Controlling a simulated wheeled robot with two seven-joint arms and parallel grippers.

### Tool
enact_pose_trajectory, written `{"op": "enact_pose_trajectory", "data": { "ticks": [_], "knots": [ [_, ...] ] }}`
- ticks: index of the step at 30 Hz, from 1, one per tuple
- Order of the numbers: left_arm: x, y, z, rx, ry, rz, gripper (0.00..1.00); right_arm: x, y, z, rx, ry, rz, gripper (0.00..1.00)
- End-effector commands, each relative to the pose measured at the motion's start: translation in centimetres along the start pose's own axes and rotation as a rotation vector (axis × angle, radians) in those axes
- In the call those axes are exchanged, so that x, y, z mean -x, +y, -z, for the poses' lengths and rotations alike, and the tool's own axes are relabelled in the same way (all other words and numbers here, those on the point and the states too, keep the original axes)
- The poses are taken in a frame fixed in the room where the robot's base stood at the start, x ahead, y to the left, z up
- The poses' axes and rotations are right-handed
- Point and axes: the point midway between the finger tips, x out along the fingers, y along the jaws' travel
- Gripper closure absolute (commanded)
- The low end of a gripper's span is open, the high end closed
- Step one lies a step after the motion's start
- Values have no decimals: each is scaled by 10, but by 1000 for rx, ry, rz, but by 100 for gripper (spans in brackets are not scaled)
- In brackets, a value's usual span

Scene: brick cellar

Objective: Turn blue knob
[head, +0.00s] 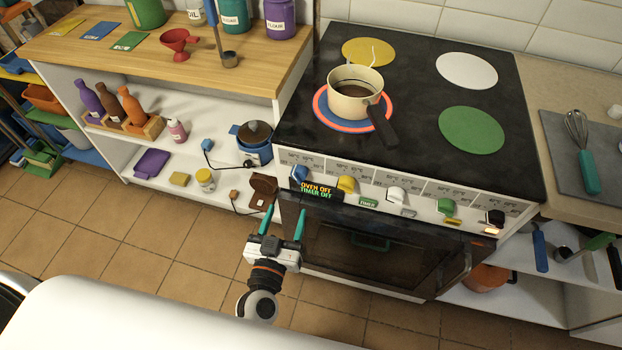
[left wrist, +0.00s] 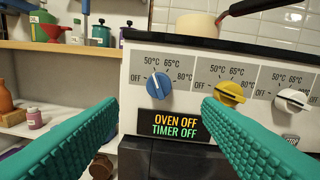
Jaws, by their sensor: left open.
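The blue knob (head: 299,173) is the leftmost knob on the stove's front panel. In the left wrist view the blue knob (left wrist: 158,86) has a white pointer line tilted slightly left of straight up, below a scale with OFF, 50, 65 and 80 °C. My left gripper (head: 286,222) is open and empty, below and in front of the panel. In the left wrist view its teal fingers (left wrist: 155,130) spread to either side below the knob, not touching it. My right gripper is not in view.
A display (head: 317,189) below the knob reads OVEN OFF, TIMER OFF. A yellow knob (head: 346,184) sits to the right, then white, green and black ones. A cream pot (head: 355,95) stands on a red-ringed blue burner. Shelves (head: 220,160) with bottles stand left.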

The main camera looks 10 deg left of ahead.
Motion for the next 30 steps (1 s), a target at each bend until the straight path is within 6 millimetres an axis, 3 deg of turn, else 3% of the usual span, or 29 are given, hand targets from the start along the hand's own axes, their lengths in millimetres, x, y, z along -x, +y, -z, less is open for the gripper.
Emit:
{"op": "enact_pose_trajectory", "data": {
  "ticks": [6, 16, 21, 30],
  "knots": [
    [-40, -1, -1, 1, -1, 1, 41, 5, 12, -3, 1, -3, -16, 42],
    [-98, 0, 0, 0, 0, 2, 41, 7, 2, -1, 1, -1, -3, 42],
    [-110, 0, 1, -1, 2, 2, 41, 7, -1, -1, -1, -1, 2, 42],
    [-112, 0, 2, -1, 3, 2, 41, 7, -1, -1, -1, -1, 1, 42]
  ]
}}
